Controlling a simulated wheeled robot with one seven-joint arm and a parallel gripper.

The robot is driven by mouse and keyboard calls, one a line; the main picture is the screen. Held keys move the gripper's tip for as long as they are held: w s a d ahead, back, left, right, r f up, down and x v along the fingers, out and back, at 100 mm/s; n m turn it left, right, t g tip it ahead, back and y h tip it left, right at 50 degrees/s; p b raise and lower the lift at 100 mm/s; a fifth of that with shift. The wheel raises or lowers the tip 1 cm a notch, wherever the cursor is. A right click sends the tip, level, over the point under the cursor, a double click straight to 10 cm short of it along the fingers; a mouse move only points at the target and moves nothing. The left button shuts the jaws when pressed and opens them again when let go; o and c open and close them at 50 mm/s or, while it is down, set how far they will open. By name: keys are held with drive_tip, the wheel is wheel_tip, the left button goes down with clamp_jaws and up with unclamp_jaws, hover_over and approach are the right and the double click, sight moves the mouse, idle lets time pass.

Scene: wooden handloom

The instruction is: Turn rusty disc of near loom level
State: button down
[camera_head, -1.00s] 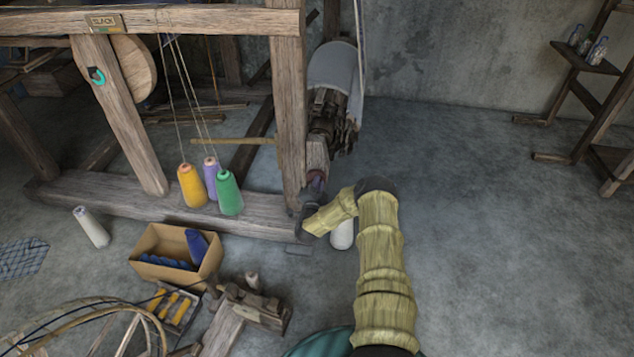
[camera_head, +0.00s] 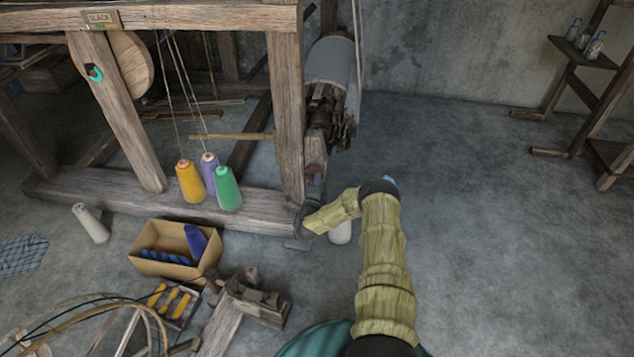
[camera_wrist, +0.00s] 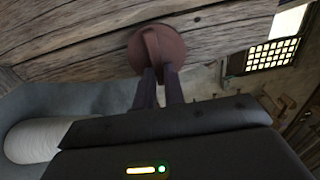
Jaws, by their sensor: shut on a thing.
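The rusty disc (camera_wrist: 168,50) is a reddish-brown round plate with a raised ridge across it, set on a wooden beam (camera_wrist: 80,45) of the near loom in the wrist view. My gripper (camera_wrist: 160,78) is shut on the disc's ridge with its two dark fingers. The ridge looks close to upright in the wrist view, slightly tilted. In the head view my gripper (camera_head: 308,212) is at the right end of the loom's base beam (camera_head: 130,203), and the disc there is mostly hidden by it.
Yellow, purple and green (camera_head: 228,188) thread cones stand on the base beam. A white cone (camera_head: 340,231) stands on the floor beside my arm. A cardboard box (camera_head: 160,265) with blue bobbins is at lower left. A shelf rack (camera_head: 590,95) is far right. Floor to the right is clear.

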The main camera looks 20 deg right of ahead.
drive_tip(key=shift+a+f, duration=0.1)
drive_tip(key=shift+f, duration=0.05)
drive_tip(key=c, duration=1.5)
unclamp_jaws()
drive_tip(key=p+v, duration=0.6)
drive_tip(key=v, duration=1.1)
drive_tip(key=shift+s+a+p, duration=0.1)
drive_tip(key=shift+s+p, duration=0.1)
drive_tip(key=shift+p, duration=0.15)
